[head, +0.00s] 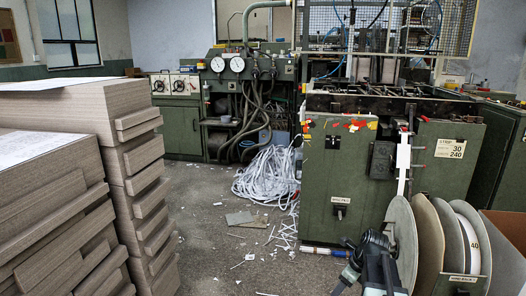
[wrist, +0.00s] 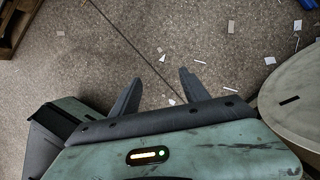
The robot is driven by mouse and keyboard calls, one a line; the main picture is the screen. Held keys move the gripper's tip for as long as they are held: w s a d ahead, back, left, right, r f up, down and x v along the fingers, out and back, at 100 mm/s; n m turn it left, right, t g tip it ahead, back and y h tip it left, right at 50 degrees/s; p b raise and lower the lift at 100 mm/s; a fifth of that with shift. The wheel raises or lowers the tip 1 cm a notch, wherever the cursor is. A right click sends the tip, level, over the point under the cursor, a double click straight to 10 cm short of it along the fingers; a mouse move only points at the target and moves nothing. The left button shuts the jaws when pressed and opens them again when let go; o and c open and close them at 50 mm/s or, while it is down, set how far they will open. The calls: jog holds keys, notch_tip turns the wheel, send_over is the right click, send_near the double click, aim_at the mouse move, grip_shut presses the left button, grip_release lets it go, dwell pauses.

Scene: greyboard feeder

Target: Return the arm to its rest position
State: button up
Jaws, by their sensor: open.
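My gripper (wrist: 160,77) shows in the wrist view with its two dark fingers spread apart. Nothing is between them, only the speckled floor (wrist: 205,35) beyond. In the head view my arm (head: 372,262) is at the bottom right, low in front of the green machine (head: 340,180) and just left of the upright discs. The fingertips cannot be made out clearly there.
Stacks of grey board (head: 140,160) stand at the left. Large upright discs (head: 403,240) stand close at the right; a pale disc (wrist: 292,85) is also near in the wrist view. White strips (head: 268,175) are heaped behind. The middle floor (head: 205,235) is mostly open, with scraps.

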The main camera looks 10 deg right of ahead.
jog(key=s+a+r+n+g+h+p, duration=0.1)
jog(key=s+a+r+n+p, duration=0.15)
jog(key=a+n, duration=0.65)
jog(key=s+a+r+n+g+h+p, duration=0.1)
jog(key=s+a+n, duration=0.2)
jog(key=a+n, duration=0.65)
notch_tip(320, 180, up, 38)
jog(key=s+n+p, duration=0.2)
jog(key=n+p, duration=0.7)
jog(key=p, duration=2.8)
jog(key=shift+s+f+h+p, duration=0.15)
jog(key=shift+s+h+p, duration=0.05)
jog(key=shift+h+p, duration=0.1)
jog(key=shift+a+n, duration=0.1)
jog(key=shift+n, duration=0.15)
jog(key=shift+c, duration=0.3)
